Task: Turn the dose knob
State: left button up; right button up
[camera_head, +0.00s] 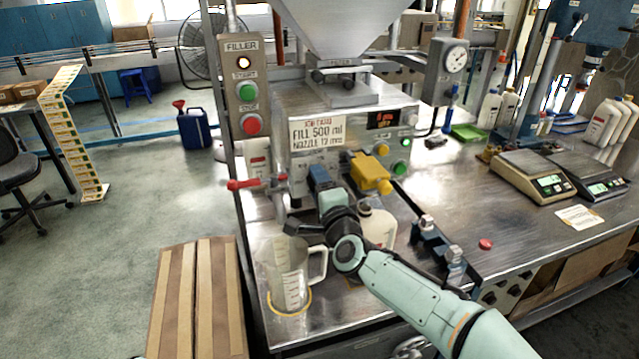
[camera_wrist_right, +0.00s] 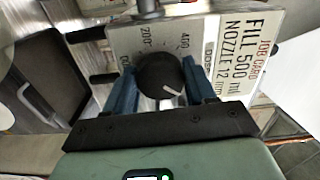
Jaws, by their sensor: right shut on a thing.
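The dose knob (camera_wrist_right: 160,76) is round and black with a white pointer line. In the right wrist view the pointer aims to the lower right, away from the printed 200 and 400 marks above the knob. My right gripper (camera_wrist_right: 163,84) is shut on it, one blue finger on each side. In the head view my right gripper (camera_head: 319,179) reaches the front of the filler machine (camera_head: 290,115) and hides the knob. The job card (camera_head: 318,134) above reads FILL 500 ml, NOZZLE 12 mm. My left gripper is not in view.
A clear measuring jug (camera_head: 290,275) stands below my right gripper at the bench's left front. A white bottle (camera_head: 377,224) stands behind my right arm. A yellow block (camera_head: 371,173) and a red-handled valve (camera_head: 245,184) flank the gripper. Scales (camera_head: 530,178) stand at right.

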jog(key=n+p, duration=0.1)
jog(key=n, duration=0.6)
jog(key=n+p, duration=0.1)
jog(key=n, duration=0.3)
jog(key=shift+f+p, duration=0.25)
jog(key=shift+p, duration=0.1)
jog(key=shift+d, duration=0.1)
jog(key=o, duration=1)
jog(key=b+v, duration=0.1)
jog(key=v, duration=1.2)
jog(key=shift+s+b, duration=0.15)
jog(key=shift+b, duration=0.15)
